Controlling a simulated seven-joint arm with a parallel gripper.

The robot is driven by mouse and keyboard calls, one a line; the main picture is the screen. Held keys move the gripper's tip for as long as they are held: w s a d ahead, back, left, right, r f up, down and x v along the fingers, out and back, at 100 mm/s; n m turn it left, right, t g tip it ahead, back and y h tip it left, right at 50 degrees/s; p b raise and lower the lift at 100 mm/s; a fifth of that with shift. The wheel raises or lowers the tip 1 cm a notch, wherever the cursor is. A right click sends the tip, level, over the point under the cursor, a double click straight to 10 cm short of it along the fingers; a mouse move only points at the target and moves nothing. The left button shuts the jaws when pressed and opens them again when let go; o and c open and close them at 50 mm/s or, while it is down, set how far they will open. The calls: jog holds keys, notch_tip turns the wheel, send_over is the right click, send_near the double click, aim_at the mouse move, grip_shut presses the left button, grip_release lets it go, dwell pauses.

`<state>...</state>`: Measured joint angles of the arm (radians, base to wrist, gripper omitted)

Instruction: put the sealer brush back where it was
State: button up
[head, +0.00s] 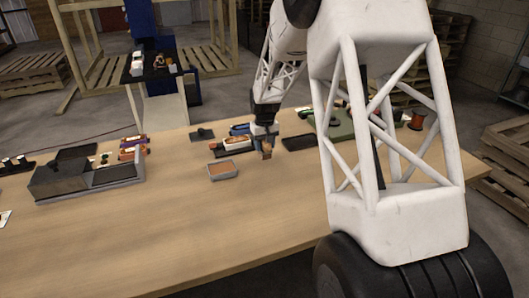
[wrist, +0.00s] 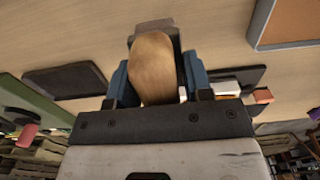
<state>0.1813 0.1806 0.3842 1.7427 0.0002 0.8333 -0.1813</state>
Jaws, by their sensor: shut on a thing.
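The sealer brush, seen as a rounded tan wooden piece (wrist: 153,68), is between my gripper's blue fingers (wrist: 157,78) in the wrist view. A grey-brown part shows just beyond its far end. In the head view my gripper (head: 265,142) is low over the middle of the table, shut on the brush, whose tan part (head: 266,152) shows at the fingertips. I cannot tell whether the brush touches the table. The brush's working end is mostly hidden.
A grey tray with a brown-orange inside (head: 222,177) lies left of my gripper. Dark flat pads lie to the right (head: 298,143) and back left (head: 202,134). A grey machine (head: 88,188) stands left. The table's front is clear.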

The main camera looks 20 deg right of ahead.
aim_at(264, 151)
jog(key=shift+f, duration=1.75)
jog(key=shift+f, duration=0.1)
jog(key=o, duration=0.9)
jog(key=shift+c, duration=0.2)
jog(key=shift+r, duration=6.1)
